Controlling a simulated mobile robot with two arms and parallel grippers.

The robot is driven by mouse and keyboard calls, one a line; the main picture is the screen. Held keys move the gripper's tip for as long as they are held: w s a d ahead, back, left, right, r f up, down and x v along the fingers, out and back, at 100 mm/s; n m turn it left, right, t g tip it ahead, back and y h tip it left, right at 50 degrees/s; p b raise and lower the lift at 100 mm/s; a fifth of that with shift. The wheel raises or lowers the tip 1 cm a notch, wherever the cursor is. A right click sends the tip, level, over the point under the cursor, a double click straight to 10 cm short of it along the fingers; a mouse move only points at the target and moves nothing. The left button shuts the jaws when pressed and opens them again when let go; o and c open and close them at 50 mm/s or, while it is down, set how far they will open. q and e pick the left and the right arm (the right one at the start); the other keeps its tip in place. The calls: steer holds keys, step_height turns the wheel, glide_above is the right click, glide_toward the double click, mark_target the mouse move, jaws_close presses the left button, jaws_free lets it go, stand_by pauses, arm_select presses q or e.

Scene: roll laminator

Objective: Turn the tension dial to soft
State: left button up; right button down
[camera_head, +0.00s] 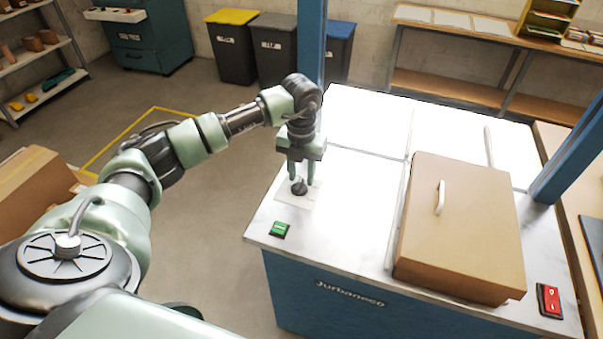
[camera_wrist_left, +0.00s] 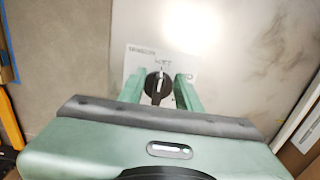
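The tension dial (camera_head: 299,187) is a small dark knob on a pale label plate at the left side of the machine's white top. In the left wrist view the dial (camera_wrist_left: 158,88) shows a light pointer line, and the label print (camera_wrist_left: 143,51) behind it is too small to read surely. My left gripper (camera_head: 305,178) points down over the dial. Its two green fingers (camera_wrist_left: 159,92) stand apart on either side of the dial, with small gaps visible. My right gripper is not in view.
A green button (camera_head: 279,229) sits on the near left corner of the top. A tan cover with a white handle (camera_head: 440,198) stands to the right. A red switch (camera_head: 549,300) is at the near right corner. Blue posts (camera_head: 311,40) rise at the back and right.

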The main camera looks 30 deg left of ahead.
mark_target(301, 178)
arm_select(q)
step_height(301, 178, up, 8)
steer(key=shift+f+b, duration=0.1)
steer(key=shift+b, duration=0.7)
steer(key=shift+f, duration=0.1)
